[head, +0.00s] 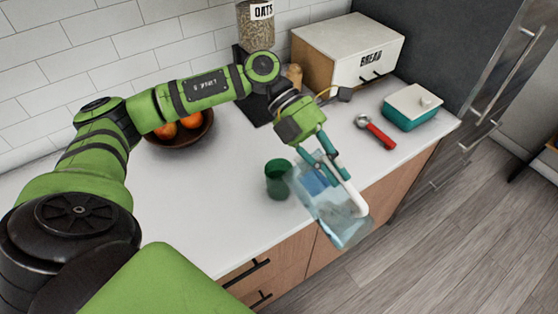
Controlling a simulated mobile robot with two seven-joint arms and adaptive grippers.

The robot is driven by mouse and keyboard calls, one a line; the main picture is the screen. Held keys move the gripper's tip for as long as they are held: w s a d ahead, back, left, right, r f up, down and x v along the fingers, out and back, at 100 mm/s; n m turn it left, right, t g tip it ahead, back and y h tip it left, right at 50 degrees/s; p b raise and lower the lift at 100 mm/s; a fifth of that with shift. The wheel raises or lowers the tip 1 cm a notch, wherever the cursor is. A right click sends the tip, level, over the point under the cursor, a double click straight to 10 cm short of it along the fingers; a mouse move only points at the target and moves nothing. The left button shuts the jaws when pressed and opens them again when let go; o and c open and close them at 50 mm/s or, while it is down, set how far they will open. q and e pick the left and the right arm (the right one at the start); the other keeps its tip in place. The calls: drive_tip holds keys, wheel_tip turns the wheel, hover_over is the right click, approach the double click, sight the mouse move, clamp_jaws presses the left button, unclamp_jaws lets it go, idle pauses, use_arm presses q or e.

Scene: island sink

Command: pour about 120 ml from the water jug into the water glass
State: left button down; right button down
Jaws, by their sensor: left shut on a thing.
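The water jug (335,218) is clear and bluish with a white handle. It hangs tilted in the air near the counter's front edge, its upper left part close to the water glass. My left gripper (330,168) is shut on the jug at its handle side. The water glass (278,182) is dark green and stands upright on the counter, just left of the jug. The jug covers a little of the glass's right side. I cannot tell whether water is flowing or how full the glass is. My right gripper is not in view.
A fruit bowl (184,139) stands at the back left. An oats jar (257,28), a bread box (345,48), a red-handled tool (376,131) and a teal dish with a white lid (411,106) are behind and to the right. The counter (210,205) is clear left of the glass.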

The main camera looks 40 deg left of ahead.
sight(360, 198)
use_arm(q)
drive_tip(key=shift+s+d+f+y+p, duration=0.15)
drive_tip(key=shift+d+f+y+p, duration=0.05)
drive_tip(key=shift+d+y+p, duration=0.3)
drive_tip(key=shift+s+d+f+t+y+p, duration=0.1)
drive_tip(key=shift+d+f+t+y+p, duration=0.35)
drive_tip(key=shift+d+y+p, duration=0.55)
drive_tip(key=shift+s+d+f+y+p, duration=0.15)
drive_tip(key=shift+d+y+p, duration=0.35)
drive_tip(key=shift+y+p, duration=0.45)
drive_tip(key=shift+s+d+f+t+y, duration=0.15)
drive_tip(key=shift+d+f+y, duration=0.05)
drive_tip(key=shift+d+y, duration=0.25)
drive_tip(key=shift+s+d+f+t+y, duration=0.15)
drive_tip(key=shift+d+y, duration=0.15)
drive_tip(key=shift+d, duration=0.25)
drive_tip(key=d+f+y, duration=0.1)
drive_tip(key=d+f+y+b, duration=0.1)
drive_tip(key=f+y, duration=0.1)
drive_tip(key=shift+s+d+t, duration=0.2)
drive_tip(key=shift+d+t, duration=0.15)
drive_tip(key=shift+d, duration=0.05)
drive_tip(key=shift+s+d+f+y+b, duration=0.1)
drive_tip(key=shift+d+f+y+b, duration=0.2)
drive_tip(key=shift+f+y+b, duration=0.35)
drive_tip(key=shift+d+f+y+b, duration=0.25)
drive_tip(key=shift+f+y+b, duration=0.3)
drive_tip(key=shift+y, duration=0.1)
drive_tip(key=shift+s, duration=0.1)
